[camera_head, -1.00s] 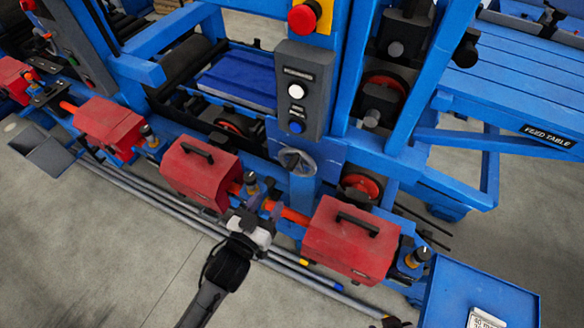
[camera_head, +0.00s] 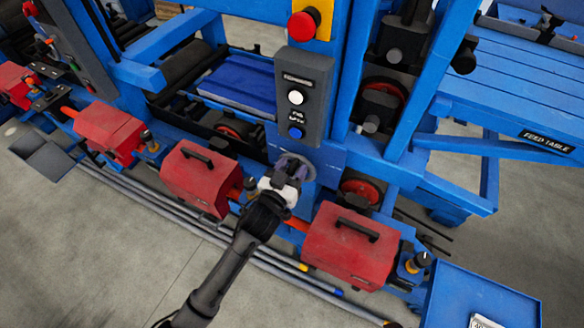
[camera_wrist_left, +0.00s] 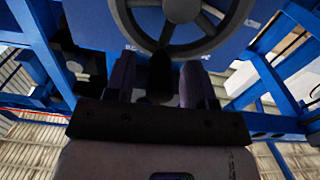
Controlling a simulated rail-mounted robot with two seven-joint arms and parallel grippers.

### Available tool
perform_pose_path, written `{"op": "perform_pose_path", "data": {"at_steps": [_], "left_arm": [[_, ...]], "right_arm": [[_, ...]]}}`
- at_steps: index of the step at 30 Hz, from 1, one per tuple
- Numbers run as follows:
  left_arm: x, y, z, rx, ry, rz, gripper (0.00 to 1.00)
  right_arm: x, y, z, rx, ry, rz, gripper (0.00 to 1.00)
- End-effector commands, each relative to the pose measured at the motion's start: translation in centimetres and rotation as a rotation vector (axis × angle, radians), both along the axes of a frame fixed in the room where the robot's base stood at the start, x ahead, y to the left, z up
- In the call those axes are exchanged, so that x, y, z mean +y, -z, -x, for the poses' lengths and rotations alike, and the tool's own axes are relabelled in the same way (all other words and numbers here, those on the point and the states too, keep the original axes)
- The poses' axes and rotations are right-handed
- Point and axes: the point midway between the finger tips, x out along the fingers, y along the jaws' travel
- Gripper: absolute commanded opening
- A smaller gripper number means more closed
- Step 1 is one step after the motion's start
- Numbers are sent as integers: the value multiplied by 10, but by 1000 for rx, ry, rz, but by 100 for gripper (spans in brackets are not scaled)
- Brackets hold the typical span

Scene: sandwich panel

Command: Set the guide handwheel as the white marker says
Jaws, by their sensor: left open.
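The guide handwheel (camera_head: 309,166) is a grey spoked wheel on the blue machine front, below the button box. In the left wrist view the handwheel (camera_wrist_left: 187,48) fills the top, with its hub and spokes showing and its upper part cut off. My left gripper (camera_head: 291,174) is in front of the wheel. Its two fingers (camera_wrist_left: 160,82) are apart, below the hub near the lower rim, with nothing clearly held. Contact with the rim cannot be told. Small white marks (camera_wrist_left: 130,47) show on the blue plate beside the rim; their meaning is unreadable. My right gripper is out of view.
The button box (camera_head: 305,95) sits just above the wheel, with a red stop button (camera_head: 303,25) higher up. Red covers (camera_head: 200,178) and (camera_head: 348,243) flank my left arm low down. Grey rails run along the floor in front; the floor beyond is clear.

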Motion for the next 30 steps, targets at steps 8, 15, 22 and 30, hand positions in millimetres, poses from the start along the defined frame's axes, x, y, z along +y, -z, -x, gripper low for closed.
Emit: {"op": "perform_pose_path", "data": {"at_steps": [8, 15, 22, 30], "left_arm": [[-1, 0, -1, 0, 0, 0, 50], [-1, 0, -1, 0, 0, 0, 30], [-1, 0, -1, 0, 0, 0, 8], [-2, 0, 0, -7, 0, -13, 0]], "right_arm": [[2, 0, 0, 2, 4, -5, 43], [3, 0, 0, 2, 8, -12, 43], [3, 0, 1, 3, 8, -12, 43], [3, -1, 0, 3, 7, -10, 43]]}}
